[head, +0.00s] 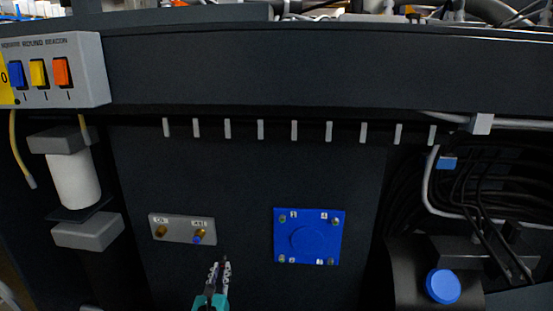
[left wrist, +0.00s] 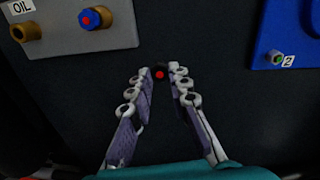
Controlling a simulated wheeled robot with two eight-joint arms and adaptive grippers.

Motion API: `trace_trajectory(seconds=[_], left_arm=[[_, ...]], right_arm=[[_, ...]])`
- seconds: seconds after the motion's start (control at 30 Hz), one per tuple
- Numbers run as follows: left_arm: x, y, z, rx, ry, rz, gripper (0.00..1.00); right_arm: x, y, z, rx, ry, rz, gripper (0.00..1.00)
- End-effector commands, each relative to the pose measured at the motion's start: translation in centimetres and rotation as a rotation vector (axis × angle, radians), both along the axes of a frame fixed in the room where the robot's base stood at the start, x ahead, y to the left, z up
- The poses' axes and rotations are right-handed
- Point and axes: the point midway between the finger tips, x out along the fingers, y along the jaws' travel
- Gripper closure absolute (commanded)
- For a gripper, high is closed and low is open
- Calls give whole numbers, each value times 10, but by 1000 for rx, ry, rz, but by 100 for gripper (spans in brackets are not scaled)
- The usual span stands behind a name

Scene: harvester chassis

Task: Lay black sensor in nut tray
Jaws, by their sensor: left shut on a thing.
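My left gripper (head: 220,266) comes up from the bottom centre of the head view, in front of the dark panel. In the left wrist view its two fingers (left wrist: 160,80) close at the tips on a small black sensor (left wrist: 159,70) with a red end. The sensor is held clear, below the fittings on the grey plate. It is too small to make out in the head view. No nut tray can be made out in either view. My right gripper is not in view.
A grey plate (head: 182,229) carries two brass fittings, one with a blue ring. A blue square plate (head: 309,236) with numbered corner nuts is to its right. A white filter (head: 74,181) stands at left, below a switch box (head: 85,69). Black cables and a blue cap (head: 442,286) are at right.

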Motion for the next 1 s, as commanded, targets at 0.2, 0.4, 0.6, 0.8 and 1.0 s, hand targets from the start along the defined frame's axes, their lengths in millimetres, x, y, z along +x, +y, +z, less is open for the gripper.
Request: trace_trajectory(seconds=[0.2, 0.4, 0.6, 0.8, 1.0], left_arm=[[-1, -4, 0, 1, 0, -2, 100], [-9, -39, 0, 1, 0, -8, 100], [-25, -98, 0, 1, 0, -10, 100], [-38, -147, 0, 1, 0, -7, 100], [-45, -173, 0, 1, 0, -2, 100]], right_arm=[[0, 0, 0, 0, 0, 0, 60], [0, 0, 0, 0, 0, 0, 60], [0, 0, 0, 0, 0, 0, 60], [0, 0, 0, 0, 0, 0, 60], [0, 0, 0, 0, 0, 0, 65]])
